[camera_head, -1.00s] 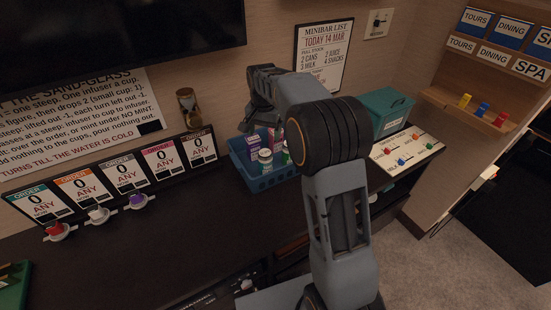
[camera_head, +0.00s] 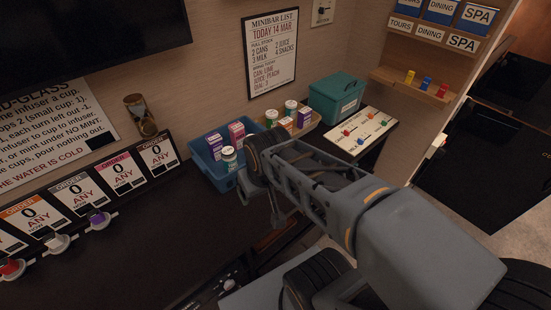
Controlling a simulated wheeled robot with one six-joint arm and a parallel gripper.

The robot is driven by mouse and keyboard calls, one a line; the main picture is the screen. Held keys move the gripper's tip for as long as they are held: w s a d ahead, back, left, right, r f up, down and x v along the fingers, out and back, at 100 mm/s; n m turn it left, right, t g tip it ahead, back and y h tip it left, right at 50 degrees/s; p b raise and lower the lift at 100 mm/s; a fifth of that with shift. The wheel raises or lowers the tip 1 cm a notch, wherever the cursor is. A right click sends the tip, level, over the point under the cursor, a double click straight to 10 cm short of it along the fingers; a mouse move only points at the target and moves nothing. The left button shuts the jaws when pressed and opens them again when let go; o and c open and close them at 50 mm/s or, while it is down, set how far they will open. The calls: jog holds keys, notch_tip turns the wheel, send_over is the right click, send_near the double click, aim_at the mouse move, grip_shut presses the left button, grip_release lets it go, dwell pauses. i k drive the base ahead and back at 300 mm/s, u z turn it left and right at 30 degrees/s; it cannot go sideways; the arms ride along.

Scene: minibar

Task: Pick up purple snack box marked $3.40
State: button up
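In the head view, a blue basket (camera_head: 208,168) on the dark counter holds a purple-and-white box (camera_head: 214,146), a pink-purple box (camera_head: 236,134) and a white container with a green lid (camera_head: 229,158). A tan tray behind it holds another purple-and-white box (camera_head: 304,117). The price marks are too small to read, so I cannot tell which box is marked $3.40. My gripper (camera_head: 272,205) is low beside the blue basket's right front side, apart from the boxes. My arm partly hides it, and its opening is unclear.
The tan tray (camera_head: 315,126) also holds several containers. A teal box (camera_head: 337,97) and a board with coloured pegs (camera_head: 362,130) stand to the right. An hourglass (camera_head: 140,115) and order cards line the wall.

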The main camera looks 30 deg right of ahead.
aim_at(304, 116)
jog(key=u, duration=0.05)
jog(key=k, duration=0.5)
jog(key=u, duration=3.05)
jog(key=k, duration=1.5)
jog(key=z, duration=2.3)
jog(key=i, duration=0.5)
jog(key=u, duration=0.05)
